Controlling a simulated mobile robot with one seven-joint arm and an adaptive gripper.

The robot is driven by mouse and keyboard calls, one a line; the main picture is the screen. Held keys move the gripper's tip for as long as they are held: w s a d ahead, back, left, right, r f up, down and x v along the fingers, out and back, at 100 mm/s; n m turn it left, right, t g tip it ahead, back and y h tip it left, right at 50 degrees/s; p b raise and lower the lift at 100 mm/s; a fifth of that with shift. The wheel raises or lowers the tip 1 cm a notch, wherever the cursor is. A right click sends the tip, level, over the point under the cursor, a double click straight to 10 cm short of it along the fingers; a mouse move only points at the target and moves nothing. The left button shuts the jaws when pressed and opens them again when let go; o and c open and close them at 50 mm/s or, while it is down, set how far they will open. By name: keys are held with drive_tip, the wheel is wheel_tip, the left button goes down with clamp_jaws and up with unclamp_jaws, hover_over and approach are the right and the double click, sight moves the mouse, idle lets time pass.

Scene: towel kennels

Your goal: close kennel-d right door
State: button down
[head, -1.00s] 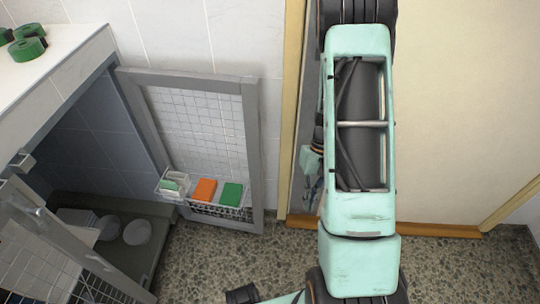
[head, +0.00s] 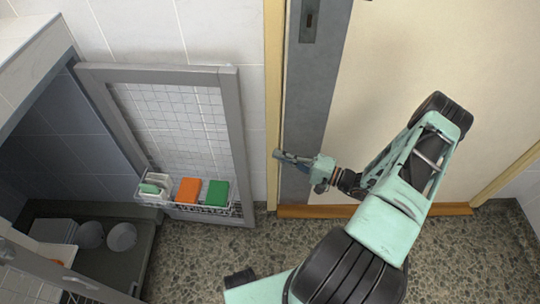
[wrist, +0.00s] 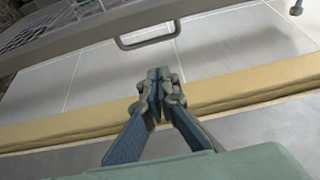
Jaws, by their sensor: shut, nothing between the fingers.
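The right kennel door (head: 230,120) is a grey frame with wire mesh, swung wide open at the left of the head view. A small wire basket (head: 183,211) hangs low on it, holding an orange block (head: 188,190) and green blocks. In the wrist view the grey door rail (wrist: 75,40) with a loop handle (wrist: 148,42) crosses the top. My gripper (head: 277,155) is shut and empty, to the right of the door and apart from it, in front of the room door's jamb. In the wrist view its fingertips (wrist: 158,75) point towards the handle, with a gap between.
The kennel (head: 50,140) stands open at left, with bowls (head: 122,237) inside. Its other door (head: 45,270) juts out at lower left. The tiled wall and wooden door frame (head: 273,90) lie close behind my gripper. The speckled floor (head: 200,260) is clear.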

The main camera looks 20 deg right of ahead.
drive_tip(key=w+a+b, duration=0.1)
drive_tip(key=w+a, duration=0.1)
drive_tip(key=a, duration=0.6)
drive_tip(key=shift+b, duration=0.3)
drive_tip(key=shift+a, duration=0.15)
